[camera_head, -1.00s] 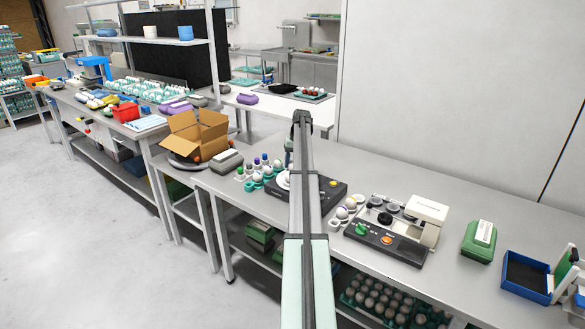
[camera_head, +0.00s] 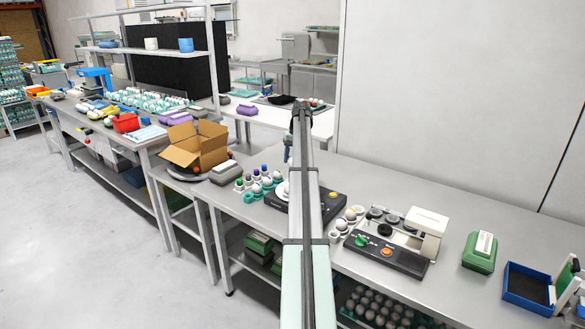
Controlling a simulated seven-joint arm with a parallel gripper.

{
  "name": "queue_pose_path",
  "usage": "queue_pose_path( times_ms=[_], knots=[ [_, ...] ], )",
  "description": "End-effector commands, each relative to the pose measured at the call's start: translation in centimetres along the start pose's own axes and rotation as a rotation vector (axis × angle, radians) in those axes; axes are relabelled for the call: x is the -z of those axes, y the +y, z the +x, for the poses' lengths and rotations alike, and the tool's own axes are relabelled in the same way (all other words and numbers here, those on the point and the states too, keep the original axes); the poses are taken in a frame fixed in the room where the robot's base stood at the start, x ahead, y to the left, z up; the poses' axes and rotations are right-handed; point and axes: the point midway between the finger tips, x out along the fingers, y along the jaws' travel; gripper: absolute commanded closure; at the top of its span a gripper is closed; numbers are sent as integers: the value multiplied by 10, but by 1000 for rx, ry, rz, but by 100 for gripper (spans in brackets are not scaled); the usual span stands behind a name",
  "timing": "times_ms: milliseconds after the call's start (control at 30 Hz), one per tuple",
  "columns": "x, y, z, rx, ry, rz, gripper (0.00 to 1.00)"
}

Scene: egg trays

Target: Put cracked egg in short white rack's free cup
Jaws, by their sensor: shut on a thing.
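A short white rack (camera_head: 334,238) stands on the bench just right of my arm, beside a black device. Pale eggs (camera_head: 341,224) sit in its farther cups, and its nearest cup looks empty. My arm runs up the middle of the picture, and part of my wrist hangs down at its far end, left of the link. My gripper's fingers are hidden behind the arm, so neither they nor anything between them shows. I cannot pick out the cracked egg.
A black device with a white dish (camera_head: 282,190) lies partly behind my arm. Another black device (camera_head: 386,253) with green and orange knobs stands right of the white rack. A green box (camera_head: 480,252) and blue tray (camera_head: 526,284) are farther right. Bare bench lies behind the devices.

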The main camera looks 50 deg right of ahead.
Motion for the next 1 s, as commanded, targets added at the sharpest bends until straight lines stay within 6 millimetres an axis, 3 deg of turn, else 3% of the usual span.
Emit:
queue_pose_path(
  times_ms=[167, 267, 467, 700, 900, 1000],
  knots=[
    [-2, 16, -23, 0, 3, 19, 65],
    [-7, 43, -28, 0, 5, 48, 65],
    [-30, 117, -28, 3, 8, 127, 65],
    [-83, 197, -20, 7, 8, 221, 65],
    [-132, 242, -9, 7, 19, 299, 65],
    [-157, 255, -2, 5, 29, 360, 65]
  ],
)
